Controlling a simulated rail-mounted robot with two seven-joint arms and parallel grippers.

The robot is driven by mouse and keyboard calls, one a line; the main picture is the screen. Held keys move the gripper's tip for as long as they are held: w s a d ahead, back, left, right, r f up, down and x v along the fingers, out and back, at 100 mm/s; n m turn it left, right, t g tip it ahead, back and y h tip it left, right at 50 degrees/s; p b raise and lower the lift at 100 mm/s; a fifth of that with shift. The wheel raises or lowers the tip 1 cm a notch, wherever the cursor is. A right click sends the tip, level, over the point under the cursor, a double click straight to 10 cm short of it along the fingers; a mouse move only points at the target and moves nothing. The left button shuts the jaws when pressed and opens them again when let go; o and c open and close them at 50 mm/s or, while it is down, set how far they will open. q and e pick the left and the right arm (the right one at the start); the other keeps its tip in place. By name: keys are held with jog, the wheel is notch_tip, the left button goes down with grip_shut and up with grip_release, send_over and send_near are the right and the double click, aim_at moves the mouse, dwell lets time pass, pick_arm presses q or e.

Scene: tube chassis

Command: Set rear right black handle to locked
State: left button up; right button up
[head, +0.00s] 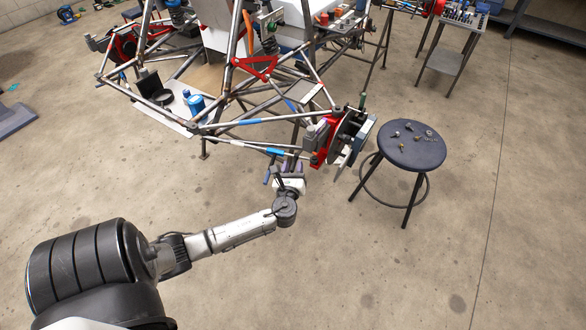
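A tube chassis (225,130) of bare metal tubes with blue and red parts stands at the upper middle. Its near right corner carries a red bracket (323,140) and a disc-like wheel hub (348,138). My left arm reaches in from the lower left. My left gripper (284,166) is at the lower tubes of this corner, just left of the red bracket. Its fingers are small and partly mixed with the tubes, so I cannot tell whether they are open or touch anything. I cannot make out the black handle for certain; the gripper or the tubes may hide it. My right gripper is not in view.
A dark round stool (399,144) with several small metal parts on it stands right of the hub. A metal cart (447,50) with tools is at the upper right. Blue and black containers (195,103) sit inside the chassis. The near floor is clear.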

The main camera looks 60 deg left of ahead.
pick_arm(q)
jog(key=shift+c, duration=0.2)
grip_shut()
dwell(0.3)
